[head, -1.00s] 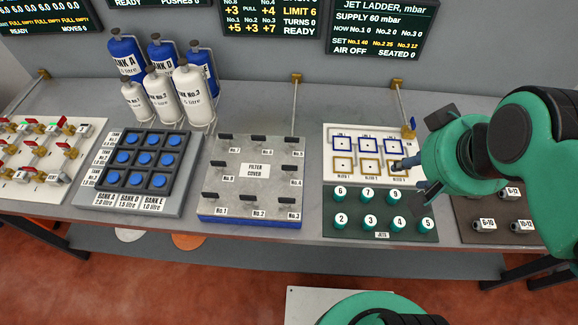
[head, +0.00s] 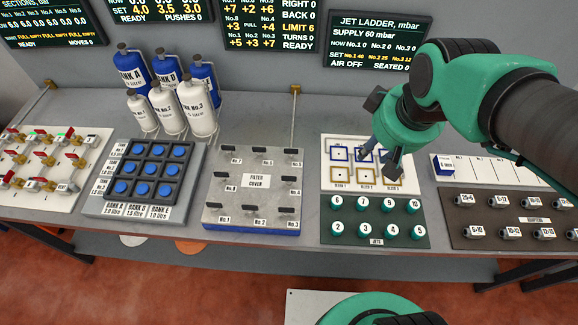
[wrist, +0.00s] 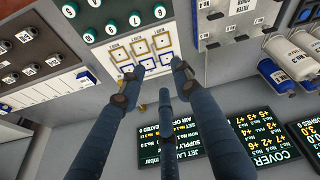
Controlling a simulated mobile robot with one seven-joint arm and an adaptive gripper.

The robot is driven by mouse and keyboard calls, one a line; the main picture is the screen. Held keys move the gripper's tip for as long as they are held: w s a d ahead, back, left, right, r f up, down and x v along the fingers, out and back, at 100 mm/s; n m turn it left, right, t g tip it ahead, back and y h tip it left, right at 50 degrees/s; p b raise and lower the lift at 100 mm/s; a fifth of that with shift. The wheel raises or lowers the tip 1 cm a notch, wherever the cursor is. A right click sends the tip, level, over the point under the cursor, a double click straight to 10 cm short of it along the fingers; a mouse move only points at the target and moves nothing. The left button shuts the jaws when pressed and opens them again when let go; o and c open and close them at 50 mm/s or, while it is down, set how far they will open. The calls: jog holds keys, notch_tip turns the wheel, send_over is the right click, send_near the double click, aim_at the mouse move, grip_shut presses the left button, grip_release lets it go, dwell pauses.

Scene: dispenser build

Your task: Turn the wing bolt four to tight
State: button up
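The grey filter cover (head: 258,196) sits on the bench left of centre in the head view, with several dark wing bolts around its edge. The wing bolt by the No.4 label (head: 288,180) is at the middle of its right side. In the wrist view the cover (wrist: 224,28) is at the upper right, partly cut off. My gripper (head: 378,150) is over the white board with squares, to the right of the cover and apart from the bolts. Its dark fingers are spread in the wrist view (wrist: 157,88), with nothing between them.
The jets board (head: 375,234) is right of the cover, with the white squares board (head: 340,181) behind it. A button panel (head: 145,185) stands left; bottles (head: 163,105) stand behind. The cover display (head: 262,28) reads LIMIT 6, TURNS 0.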

jog(key=w+a+f+n+g+p, duration=0.2)
jog(key=w+a+f+n+p, duration=0.1)
jog(key=w+a+n+p, duration=0.55)
jog(key=n+g+p, duration=0.2)
jog(key=n+p, duration=0.2)
send_over(289, 180)
notch_tip(289, 180, down, 7)
jog(key=shift+w+f+h, duration=0.15)
jog(key=shift+w+h, duration=0.15)
jog(key=shift+w, duration=0.1)
jog(key=shift+f, duration=0.1)
notch_tip(289, 180, down, 14)
jog(key=shift+r+b, duration=0.2)
jog(key=shift+b, duration=0.45)
grip_shut()
